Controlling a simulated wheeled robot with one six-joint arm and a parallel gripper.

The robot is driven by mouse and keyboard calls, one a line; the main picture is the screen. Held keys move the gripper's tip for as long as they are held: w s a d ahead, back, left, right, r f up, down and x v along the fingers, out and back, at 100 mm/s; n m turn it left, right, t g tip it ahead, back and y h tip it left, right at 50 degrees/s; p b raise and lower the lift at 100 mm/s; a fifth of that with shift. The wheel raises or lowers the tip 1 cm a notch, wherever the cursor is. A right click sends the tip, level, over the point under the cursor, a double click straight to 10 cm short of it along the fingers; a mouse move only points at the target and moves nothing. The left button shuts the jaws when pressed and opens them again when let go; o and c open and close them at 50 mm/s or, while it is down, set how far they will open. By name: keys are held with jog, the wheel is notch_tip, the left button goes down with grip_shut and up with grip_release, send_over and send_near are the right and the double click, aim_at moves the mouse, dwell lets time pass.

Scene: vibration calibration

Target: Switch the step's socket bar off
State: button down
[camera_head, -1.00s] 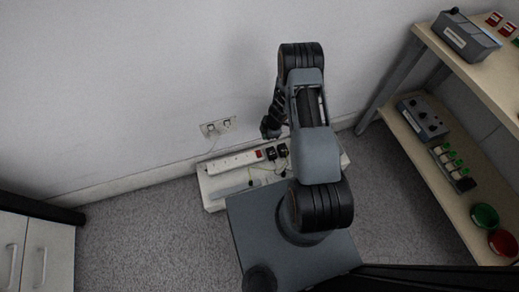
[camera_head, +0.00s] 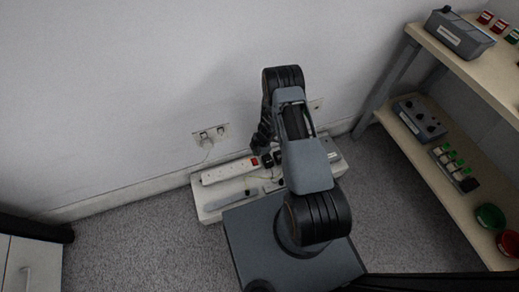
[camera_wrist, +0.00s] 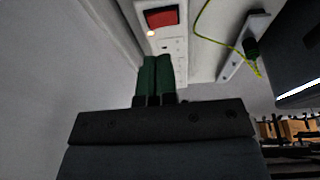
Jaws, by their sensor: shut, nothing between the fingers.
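The white socket bar (camera_head: 228,171) lies on the low white step (camera_head: 212,208) against the wall. Its red rocker switch (camera_head: 254,161) is at the bar's right end, and it shows large in the wrist view (camera_wrist: 160,18). A small bright spot shows at the switch's lower left edge; which way the rocker is tipped I cannot tell. My gripper (camera_wrist: 156,60) is shut and empty, its green fingertips over the bar, just below the switch in the wrist view, apart from it in the picture. In the head view the fingertips are hard to make out.
Black plugs (camera_head: 272,158) and cables sit right of the switch, partly behind my arm. A wall socket (camera_head: 210,134) is above the bar. A yellow-green cable (camera_wrist: 205,35) hangs nearby. A shelf unit (camera_head: 440,180) stands right, a cabinet (camera_head: 30,262) at lower left.

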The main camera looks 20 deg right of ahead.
aim_at(255, 160)
jog(key=x, duration=0.1)
jog(key=b+x, duration=0.1)
jog(key=x, duration=0.2)
jog(key=shift+w+d+f+b, duration=0.1)
jog(key=shift+d+f+b, duration=0.2)
jog(key=shift+b, duration=0.1)
jog(key=shift+w+f+b, duration=0.15)
jog(key=shift+f+b, duration=0.25)
jog(key=shift+f, duration=0.35)
jog(key=shift+f, duration=0.35)
